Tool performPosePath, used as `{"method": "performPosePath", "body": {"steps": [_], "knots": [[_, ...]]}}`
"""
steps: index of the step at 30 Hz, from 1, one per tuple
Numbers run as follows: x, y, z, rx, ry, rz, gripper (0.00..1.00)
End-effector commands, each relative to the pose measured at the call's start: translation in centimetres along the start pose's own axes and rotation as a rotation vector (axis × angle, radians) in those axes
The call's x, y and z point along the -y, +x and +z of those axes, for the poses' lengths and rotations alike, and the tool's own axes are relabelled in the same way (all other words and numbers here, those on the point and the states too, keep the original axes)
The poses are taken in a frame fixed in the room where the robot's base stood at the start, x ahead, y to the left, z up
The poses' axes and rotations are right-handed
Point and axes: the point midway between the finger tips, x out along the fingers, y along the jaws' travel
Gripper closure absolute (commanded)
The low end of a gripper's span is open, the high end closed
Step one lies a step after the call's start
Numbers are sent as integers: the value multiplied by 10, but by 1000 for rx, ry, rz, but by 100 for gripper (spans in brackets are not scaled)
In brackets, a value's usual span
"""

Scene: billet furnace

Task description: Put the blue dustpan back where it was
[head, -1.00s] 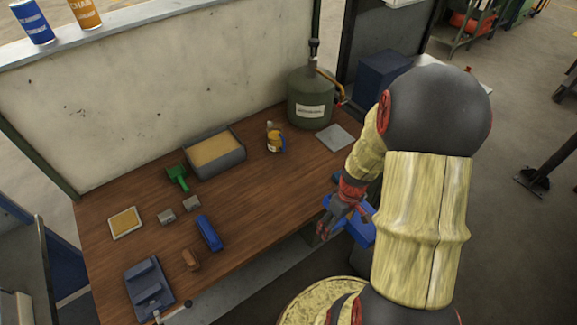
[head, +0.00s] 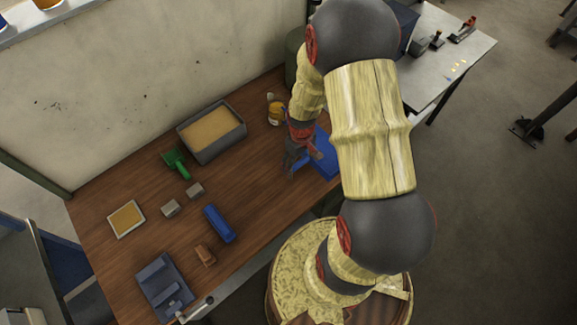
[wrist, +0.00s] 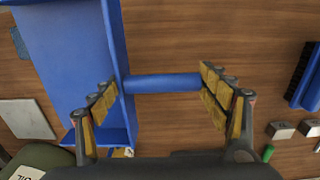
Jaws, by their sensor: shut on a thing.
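The blue dustpan (head: 326,168) is in my gripper (head: 291,168), over the right part of the wooden workbench in the head view. My arm and gripper hide part of it. In the wrist view the dustpan's pan (wrist: 62,55) fills the left side, and its round blue handle (wrist: 162,83) lies between the yellow-padded fingers of my gripper (wrist: 162,92). I cannot tell whether the pan touches the bench.
The workbench (head: 245,190) has bare wood left of the gripper. A grey bin (head: 222,151), green brush or scoop (head: 176,163), yellow jar (head: 276,112), small grey blocks (head: 171,207) and long blue brush (head: 219,224) stand on it. A wall (head: 130,80) runs behind.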

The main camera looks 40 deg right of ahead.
Motion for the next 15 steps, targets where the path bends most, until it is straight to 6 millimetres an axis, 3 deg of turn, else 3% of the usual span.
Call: {"method": "performPosePath", "body": {"steps": [7, 15], "knots": [[8, 41, -34, 1, -2, 0, 60], [11, 56, -46, 0, 0, 0, 60]]}}
